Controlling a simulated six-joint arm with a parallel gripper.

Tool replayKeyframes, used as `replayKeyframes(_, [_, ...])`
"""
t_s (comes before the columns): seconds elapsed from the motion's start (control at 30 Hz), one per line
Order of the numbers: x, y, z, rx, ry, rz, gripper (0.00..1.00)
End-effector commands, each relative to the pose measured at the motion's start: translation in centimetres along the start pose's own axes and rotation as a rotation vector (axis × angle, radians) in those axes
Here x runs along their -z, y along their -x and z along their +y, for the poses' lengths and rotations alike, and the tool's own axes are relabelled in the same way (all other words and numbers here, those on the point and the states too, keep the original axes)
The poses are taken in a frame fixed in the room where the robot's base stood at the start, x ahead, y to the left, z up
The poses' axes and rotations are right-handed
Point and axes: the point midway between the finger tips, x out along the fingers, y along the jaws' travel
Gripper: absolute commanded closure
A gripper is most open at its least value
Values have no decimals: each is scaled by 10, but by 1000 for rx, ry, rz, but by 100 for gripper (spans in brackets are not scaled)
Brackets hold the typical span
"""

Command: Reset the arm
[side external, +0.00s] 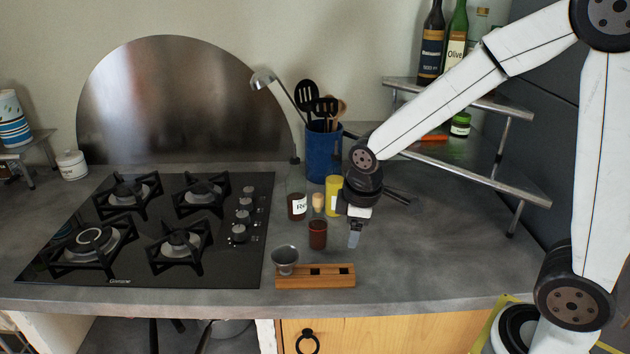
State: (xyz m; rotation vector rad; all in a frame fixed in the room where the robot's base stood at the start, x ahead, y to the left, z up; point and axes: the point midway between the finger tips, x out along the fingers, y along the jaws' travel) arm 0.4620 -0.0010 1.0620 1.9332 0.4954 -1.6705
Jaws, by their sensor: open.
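My gripper (355,236) hangs at the end of my white arm, pointing down above the grey counter. It is open and nothing shows between its fingers. It is right of a small dark red jar (318,234) and above and behind the right end of a wooden block (315,281). The block has dark square openings, and a small metal cup (285,259) sits at its left end. My gripper's wrist partly covers a yellow container (333,195).
A labelled jar (297,205) and a blue utensil crock (323,153) stand behind. A black gas hob (150,228) fills the left. A tiered metal corner shelf (470,178) with bottles stands at the right. The counter (430,260) right of my gripper is clear.

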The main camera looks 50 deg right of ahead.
Motion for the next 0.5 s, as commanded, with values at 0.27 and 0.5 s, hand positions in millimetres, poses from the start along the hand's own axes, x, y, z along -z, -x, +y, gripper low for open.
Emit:
replayKeyframes(0.27, [-42,-12,-34,32,-465,62,27])
replayKeyframes(0.5, [-57,-16,-46,43,-648,82,27])
